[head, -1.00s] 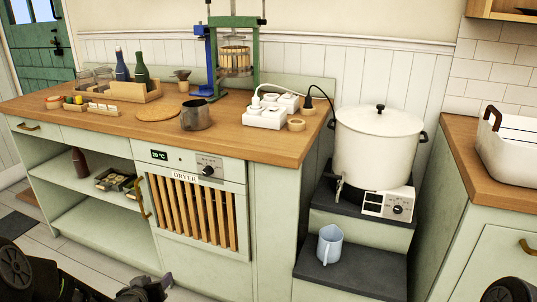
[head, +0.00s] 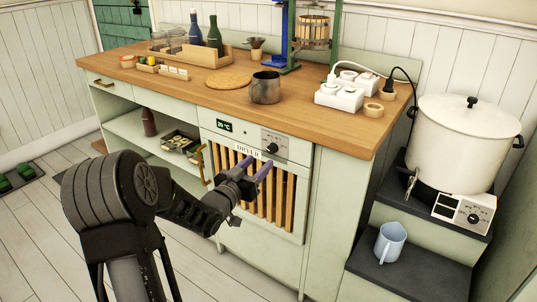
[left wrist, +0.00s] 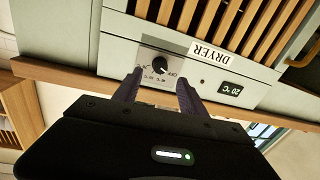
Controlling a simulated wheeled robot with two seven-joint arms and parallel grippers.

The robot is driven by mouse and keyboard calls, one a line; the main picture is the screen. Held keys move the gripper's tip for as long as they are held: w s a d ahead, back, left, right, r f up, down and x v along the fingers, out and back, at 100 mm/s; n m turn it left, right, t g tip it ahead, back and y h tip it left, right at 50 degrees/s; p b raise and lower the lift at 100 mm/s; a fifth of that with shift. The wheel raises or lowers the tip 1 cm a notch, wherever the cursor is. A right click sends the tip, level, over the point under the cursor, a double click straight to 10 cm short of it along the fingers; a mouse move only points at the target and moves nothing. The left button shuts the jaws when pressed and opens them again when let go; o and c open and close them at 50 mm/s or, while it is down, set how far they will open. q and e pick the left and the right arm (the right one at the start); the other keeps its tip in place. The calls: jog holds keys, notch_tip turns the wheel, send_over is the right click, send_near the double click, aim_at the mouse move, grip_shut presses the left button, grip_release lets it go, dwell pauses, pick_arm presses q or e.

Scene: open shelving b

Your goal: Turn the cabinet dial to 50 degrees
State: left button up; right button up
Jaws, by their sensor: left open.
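The black dial (head: 272,147) sits on a pale control plate at the upper right of the dryer front (head: 222,142). The small display (head: 224,126) on its left reads 20 °C. My left gripper (head: 258,166) is open, in front of the dryer and a little below the dial in the head view. In the left wrist view, which is upside down, the dial (left wrist: 159,63) appears between and beyond the two open fingertips (left wrist: 160,80), with no visible contact. The "DRYER" label (left wrist: 215,53) and the display (left wrist: 236,89) are beside it. My right gripper is not in view.
The wooden worktop (head: 195,98) overhangs the dryer panel. Wooden slats (head: 265,205) and a brass handle (head: 203,165) are below and left of the panel. A metal mug (head: 265,88) stands above it. A white pot (head: 462,145) stands on the steps at right.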

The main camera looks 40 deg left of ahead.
aim_at(270, 151)
pick_arm(q)
jog(key=w, duration=0.6)
jog(key=shift+w+a, duration=0.2)
jog(key=shift+a, duration=0.2)
grip_shut()
